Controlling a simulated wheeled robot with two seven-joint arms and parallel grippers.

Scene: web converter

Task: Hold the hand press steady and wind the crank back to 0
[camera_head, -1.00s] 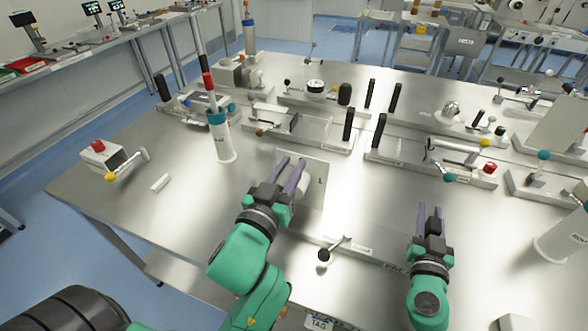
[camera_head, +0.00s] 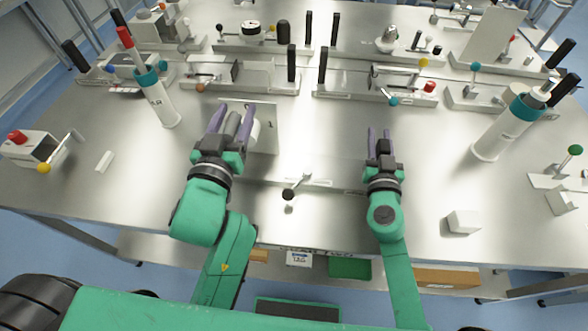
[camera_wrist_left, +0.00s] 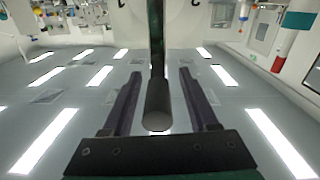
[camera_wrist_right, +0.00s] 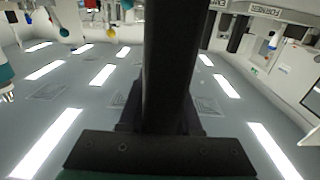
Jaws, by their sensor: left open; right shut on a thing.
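My left gripper (camera_head: 231,122) is open, with its purple fingers on either side of a dark grey rod with a round end. The rod (camera_wrist_left: 158,105) also shows between the open fingers in the left wrist view, apart from both. An upright panel and a pale rounded part (camera_head: 256,132) stand just right of this gripper. My right gripper (camera_head: 379,138) is shut on a dark bar (camera_wrist_right: 172,65), which fills the middle of the right wrist view and hides the fingertips. A small crank with a black knob (camera_head: 288,193) lies between the arms. I cannot read a dial.
Fixtures with black upright handles (camera_head: 322,65) line the table behind the grippers. A teal-topped cylinder (camera_head: 160,103) stands left, another (camera_head: 497,140) right. A box with a red button (camera_head: 30,148) is far left, a white block (camera_head: 463,221) front right. The front middle is mostly clear.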

